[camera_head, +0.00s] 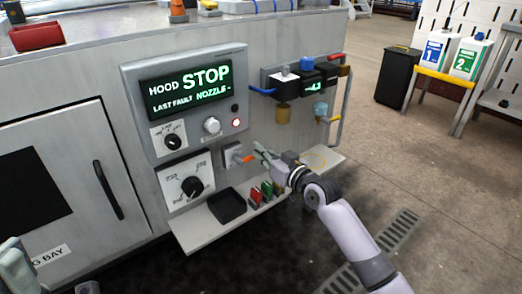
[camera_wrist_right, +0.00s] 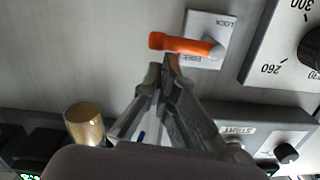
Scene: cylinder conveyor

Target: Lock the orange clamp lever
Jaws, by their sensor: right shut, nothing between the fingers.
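The orange clamp lever (camera_head: 245,159) sticks out to the right from a small light plate (camera_head: 231,151) on the machine front. In the right wrist view the lever (camera_wrist_right: 183,44) lies level, its free end to the left. The plate (camera_wrist_right: 205,22) shows upside-down LOCK lettering above the lever and a partly covered label at the lever. My right gripper (camera_head: 261,151) is just right of the lever. In the wrist view its shut, empty fingertips (camera_wrist_right: 166,70) are close by the lever's free end; contact cannot be told. A grey part at the lower left edge may be my left gripper (camera_head: 15,266).
A control panel (camera_head: 187,98) reads HOOD STOP. A rotary dial (camera_head: 191,187) is left of the lever. Below, a shelf (camera_head: 200,235) holds a black tray (camera_head: 227,206) and coloured blocks (camera_head: 266,192).

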